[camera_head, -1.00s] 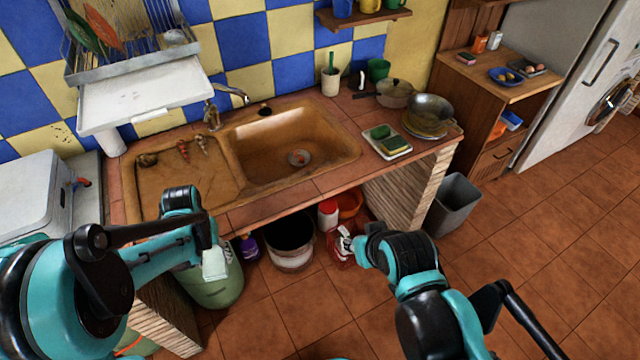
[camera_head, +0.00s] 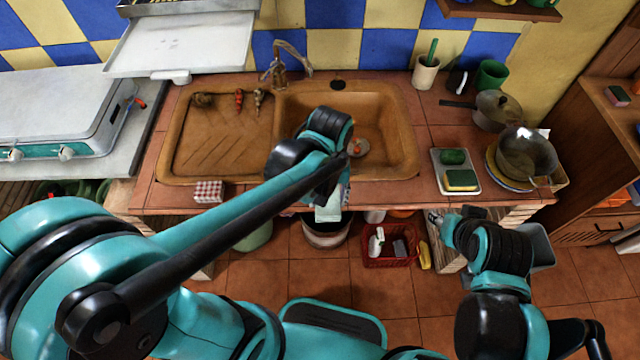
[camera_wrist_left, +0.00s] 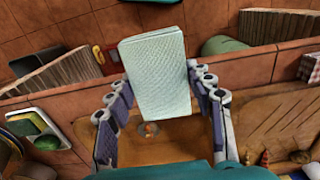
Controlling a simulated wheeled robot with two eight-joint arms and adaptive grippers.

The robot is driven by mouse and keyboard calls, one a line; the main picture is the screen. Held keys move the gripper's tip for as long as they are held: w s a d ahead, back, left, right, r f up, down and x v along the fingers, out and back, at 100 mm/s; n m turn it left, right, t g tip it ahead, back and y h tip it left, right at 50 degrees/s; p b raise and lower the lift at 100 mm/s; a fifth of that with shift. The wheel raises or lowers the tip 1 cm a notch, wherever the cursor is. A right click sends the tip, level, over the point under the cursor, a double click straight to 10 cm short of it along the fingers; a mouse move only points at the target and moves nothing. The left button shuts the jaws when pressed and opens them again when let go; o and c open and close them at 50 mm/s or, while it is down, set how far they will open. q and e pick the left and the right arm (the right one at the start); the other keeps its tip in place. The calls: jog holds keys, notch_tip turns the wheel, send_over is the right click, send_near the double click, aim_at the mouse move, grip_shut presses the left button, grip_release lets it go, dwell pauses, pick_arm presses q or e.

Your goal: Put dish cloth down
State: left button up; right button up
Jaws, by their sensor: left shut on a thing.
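A pale, folded dish cloth (camera_head: 331,205) hangs from my left gripper (camera_head: 335,184), at the front edge of the counter by the sink. In the left wrist view the cloth (camera_wrist_left: 155,70) is a flat textured rectangle between the two fingers of my left gripper (camera_wrist_left: 158,88), which is shut on it. The brown sink (camera_head: 400,160) lies just behind the gripper and is partly hidden by it. My right gripper (camera_head: 438,220) is in front of the counter, right of the sink. Its fingers are too small to read.
A red-checked item (camera_head: 208,191) sits at the counter's front left. A tray (camera_head: 470,190) with a sponge (camera_head: 461,180) is right of the sink. A pan (camera_head: 525,155) and a lidded pot (camera_head: 495,112) stand farther right. A red basket (camera_head: 390,260) is on the floor.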

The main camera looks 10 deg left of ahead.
pick_arm(q)
jog(key=w+a+f+b, duration=0.1)
jog(key=w, duration=0.1)
jog(key=w+a+f+b, duration=0.1)
jog(key=w+a+f, duration=0.1)
jog(key=w, duration=0.1)
jog(key=w+a+f, duration=0.1)
jog(key=w+f, duration=0.1)
jog(key=shift+w+a+f+b, duration=0.15)
jog(key=shift+w+f+b, duration=0.1)
jog(key=shift+w+b, duration=0.15)
jog(key=shift+f+b, duration=0.9)
jog(key=shift+f, duration=1)
jog(key=shift+f, duration=0.35)
jog(key=o, duration=1.2)
